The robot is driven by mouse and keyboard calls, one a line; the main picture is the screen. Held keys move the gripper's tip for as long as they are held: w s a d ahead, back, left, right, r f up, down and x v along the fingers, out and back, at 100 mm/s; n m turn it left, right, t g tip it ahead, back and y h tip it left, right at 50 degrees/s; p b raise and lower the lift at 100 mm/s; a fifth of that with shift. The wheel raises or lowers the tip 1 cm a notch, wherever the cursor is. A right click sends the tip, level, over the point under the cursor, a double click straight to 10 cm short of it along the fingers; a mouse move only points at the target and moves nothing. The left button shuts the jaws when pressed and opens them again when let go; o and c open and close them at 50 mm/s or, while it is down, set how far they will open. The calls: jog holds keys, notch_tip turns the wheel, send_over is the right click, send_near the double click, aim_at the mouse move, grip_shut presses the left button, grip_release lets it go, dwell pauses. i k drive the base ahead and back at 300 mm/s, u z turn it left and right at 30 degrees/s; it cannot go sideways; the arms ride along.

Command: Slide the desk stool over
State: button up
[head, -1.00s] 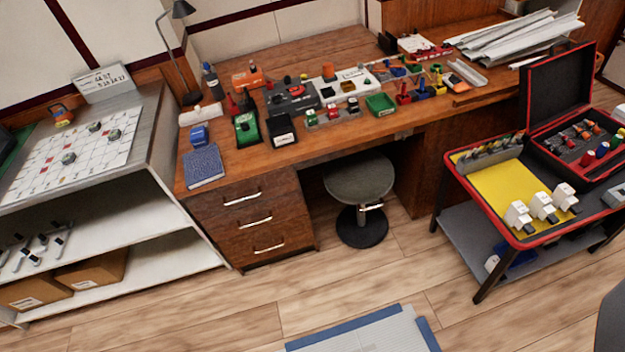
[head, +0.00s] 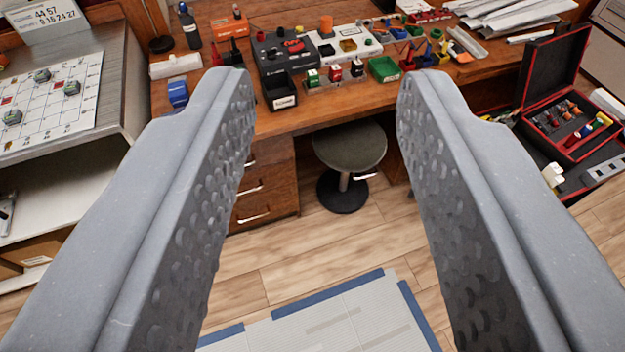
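The desk stool (head: 350,148) has a round grey seat, a thin post and a round dark base. It stands upright on the wooden floor in the desk's knee space, with its seat partly under the desk edge. My gripper (head: 323,92) is open, its two grey textured fingers wide apart on either side of the picture. Nothing is between the fingertips at close range. The stool shows between the fingers but farther off, and they do not touch it.
The wooden desk (head: 290,122) carries several bins, tools and small parts, with drawers (head: 265,190) left of the stool. A shelf unit (head: 115,60) stands at the left. An open black and red case (head: 560,100) is at the right. A grey mat with blue edges (head: 340,315) lies on the clear floor in front.

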aim_at(350, 147)
jog(key=u, duration=0.15)
jog(key=i, duration=1)
jog(key=z, duration=0.1)
